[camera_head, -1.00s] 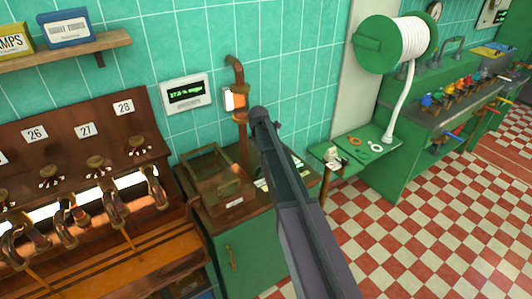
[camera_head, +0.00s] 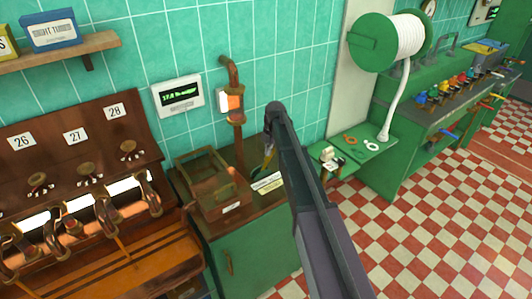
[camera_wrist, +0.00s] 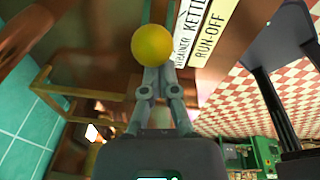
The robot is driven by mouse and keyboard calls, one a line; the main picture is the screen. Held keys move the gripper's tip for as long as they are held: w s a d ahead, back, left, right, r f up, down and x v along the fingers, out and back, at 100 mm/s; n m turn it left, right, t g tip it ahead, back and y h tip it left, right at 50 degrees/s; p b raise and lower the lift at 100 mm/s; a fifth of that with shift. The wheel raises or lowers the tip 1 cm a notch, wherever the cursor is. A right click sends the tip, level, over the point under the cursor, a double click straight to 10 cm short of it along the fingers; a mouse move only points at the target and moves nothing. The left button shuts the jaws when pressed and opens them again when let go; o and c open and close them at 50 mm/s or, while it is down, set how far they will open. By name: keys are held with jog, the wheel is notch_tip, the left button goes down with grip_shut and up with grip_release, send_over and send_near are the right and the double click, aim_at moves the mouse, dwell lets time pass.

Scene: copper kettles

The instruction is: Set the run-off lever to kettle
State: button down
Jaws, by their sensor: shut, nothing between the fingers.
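The lever's yellow ball knob (camera_wrist: 152,44) is large in the wrist view, at the upper middle. My gripper (camera_wrist: 154,73) is shut and empty just below the knob, which covers its fingertips; I cannot tell whether they touch. Beside the knob are a white label (camera_wrist: 189,32) that ends in "KETTLE" and a cream label (camera_wrist: 212,38) that reads "RUN-OFF". In the head view the labels show as a white strip (camera_head: 266,180) and a cream strip (camera_head: 273,187) on the counter. My arm hides much of the lever area there, and the lever's setting is unclear.
A copper pipe (camera_head: 235,110) rises behind a wooden box (camera_head: 212,190) on the green cabinet (camera_head: 250,250). A wall display (camera_head: 179,95) hangs above. Kettle taps (camera_head: 110,205) stand at left. A green shelf (camera_head: 365,150) with small parts is at right. The checkered floor is open.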

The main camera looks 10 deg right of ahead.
dwell(0.7)
jog(key=shift+r, duration=0.15)
notch_tip(320, 180, up, 2)
jog(key=shift+w+d+r+p, duration=0.1)
jog(key=shift+w+d+p, duration=0.05)
jog(key=shift+p, duration=1)
notch_tip(320, 180, up, 7)
jog(key=d+p, duration=0.1)
jog(key=p, duration=0.6)
jog(key=shift+w+d, duration=0.15)
jog(key=shift+d, duration=0.2)
jog(key=shift+r, duration=0.15)
jog(key=s+d+f+m+b, duration=0.2)
jog(key=s+m, duration=1.1)
jog(key=s, duration=0.3)
jog(key=s+d+f+m+h+b, duration=0.1)
jog(key=s+d+f+m+b, duration=0.1)
jog(key=s+m, duration=1.1)
jog(key=s+d+f, duration=0.1)
jog(key=s, duration=0.2)
jog(key=shift+s+h, duration=0.3)
jog(key=shift+s, duration=0.1)
